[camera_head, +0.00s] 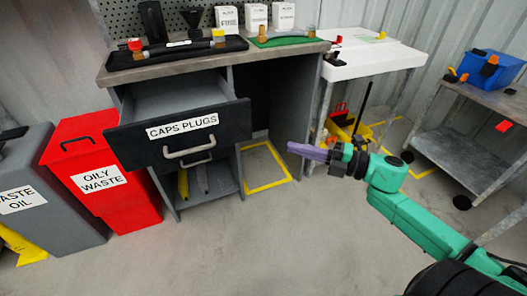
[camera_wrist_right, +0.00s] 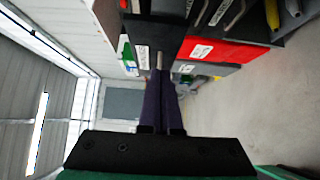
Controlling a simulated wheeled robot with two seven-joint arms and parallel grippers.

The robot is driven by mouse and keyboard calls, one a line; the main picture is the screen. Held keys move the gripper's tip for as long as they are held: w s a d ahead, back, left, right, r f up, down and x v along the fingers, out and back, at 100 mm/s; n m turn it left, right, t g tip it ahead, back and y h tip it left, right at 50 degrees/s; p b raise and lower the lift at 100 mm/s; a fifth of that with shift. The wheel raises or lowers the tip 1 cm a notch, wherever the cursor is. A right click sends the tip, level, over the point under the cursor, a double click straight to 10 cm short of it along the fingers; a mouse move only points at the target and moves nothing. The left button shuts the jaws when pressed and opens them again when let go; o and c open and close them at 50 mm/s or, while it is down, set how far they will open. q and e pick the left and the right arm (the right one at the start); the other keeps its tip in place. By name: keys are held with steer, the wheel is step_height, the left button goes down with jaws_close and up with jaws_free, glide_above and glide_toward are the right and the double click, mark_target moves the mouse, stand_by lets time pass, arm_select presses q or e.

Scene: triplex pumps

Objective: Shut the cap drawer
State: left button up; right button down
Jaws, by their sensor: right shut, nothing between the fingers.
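The cap drawer (camera_head: 135,146), with a dark front labelled CAPS PLUGS and a pale bar handle (camera_head: 190,152), stands pulled out of the grey workbench in the head view. Its inside shows above the front and looks empty where visible. My right gripper (camera_head: 292,148) is shut and empty, with its purple fingers pointing left toward the bench. It is in the air to the right of the drawer front, clear of it. In the right wrist view the shut fingers (camera_wrist_right: 165,78) lie together. My left gripper is not in view.
A red oily waste bin (camera_head: 90,150) and a grey waste oil bin (camera_head: 35,205) stand left of the drawer. A white table (camera_head: 365,62) and a grey cart (camera_head: 470,150) stand right. Floor in front is clear.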

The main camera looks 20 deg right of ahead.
steer(key=b, duration=0.2)
glide_toward(244, 126)
steer(key=a, duration=0.3)
steer(key=w, duration=0.1)
steer(key=w+a, duration=0.1)
steer(key=w, duration=0.1)
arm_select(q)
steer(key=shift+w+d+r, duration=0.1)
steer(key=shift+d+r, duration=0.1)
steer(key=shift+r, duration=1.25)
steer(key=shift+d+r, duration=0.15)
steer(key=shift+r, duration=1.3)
arm_select(e)
steer(key=shift+w, duration=0.55)
